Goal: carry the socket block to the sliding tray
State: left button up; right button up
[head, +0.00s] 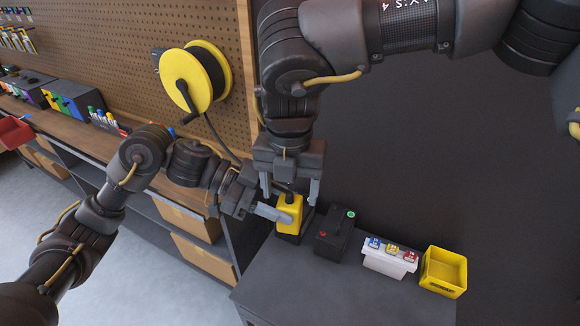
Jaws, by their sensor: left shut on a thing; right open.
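My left gripper (284,214) comes in from the left and is shut on a yellow block with a dark base (290,207), at the back left of the dark cabinet top. I cannot tell for sure whether this is the socket block. My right gripper (290,190) hangs from above, open, with its fingers to either side of the yellow block's upper end. Whether its fingers touch it cannot be told. A white block with blue, yellow and red pieces (388,262) stands further right. No sliding tray can be clearly made out.
A black box with a green and a red knob (335,238) stands right of the yellow block. A yellow bin (443,272) stands at the right end. The front of the cabinet top (330,295) is clear. A yellow cable reel (193,78) hangs on the pegboard behind.

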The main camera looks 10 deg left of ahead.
jog(key=shift+f, duration=1)
jog(key=c, duration=1.1)
pick_arm(q)
jog(key=o, duration=1.3)
jog(key=shift+c, duration=0.2)
pick_arm(e)
jog(key=shift+c, duration=0.8)
pick_arm(q)
jog(key=v, duration=1.2)
